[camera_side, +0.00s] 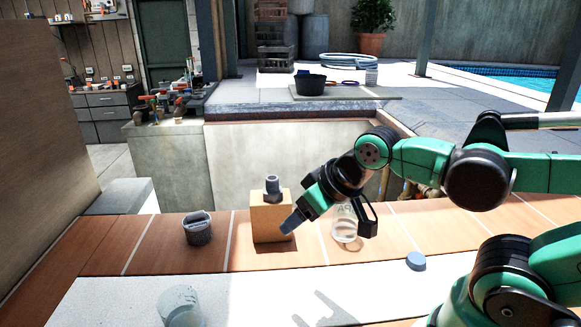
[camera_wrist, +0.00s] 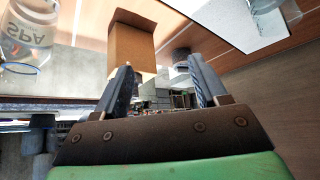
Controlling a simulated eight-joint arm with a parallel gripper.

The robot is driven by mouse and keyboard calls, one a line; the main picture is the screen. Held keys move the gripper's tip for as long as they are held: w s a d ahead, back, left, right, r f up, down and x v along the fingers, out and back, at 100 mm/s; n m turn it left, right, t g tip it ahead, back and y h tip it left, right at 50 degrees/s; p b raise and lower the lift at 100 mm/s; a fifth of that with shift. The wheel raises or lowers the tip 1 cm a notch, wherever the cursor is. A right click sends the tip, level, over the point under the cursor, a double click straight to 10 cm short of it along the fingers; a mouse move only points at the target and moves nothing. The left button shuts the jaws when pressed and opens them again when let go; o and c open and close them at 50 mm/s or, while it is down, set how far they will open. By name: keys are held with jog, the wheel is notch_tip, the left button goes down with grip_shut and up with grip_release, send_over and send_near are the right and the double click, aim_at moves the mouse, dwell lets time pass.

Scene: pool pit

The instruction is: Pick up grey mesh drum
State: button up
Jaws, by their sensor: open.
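The grey mesh drum (camera_side: 198,233) stands upright on the brown ledge, left of a tan block. It has a darker body and a raised piece across its top. In the wrist view a dark grey round thing (camera_wrist: 182,55), likely the drum, shows beside the right finger, partly hidden. My gripper (camera_side: 289,227) points down and left, in front of the block's right side and apart from the drum. In the wrist view its two fingers (camera_wrist: 161,68) are spread with nothing held between them.
The tan block (camera_side: 270,222) carries a grey fitting (camera_side: 273,188). A clear jar (camera_side: 345,226) stands to its right, and a blue-grey puck (camera_side: 416,261) lies farther right. A translucent cup (camera_side: 182,306) stands on the pale slab (camera_side: 110,300). The ledge is clear immediately around the drum.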

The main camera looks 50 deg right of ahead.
jog(key=o, duration=0.5)
jog(key=shift+r, duration=0.1)
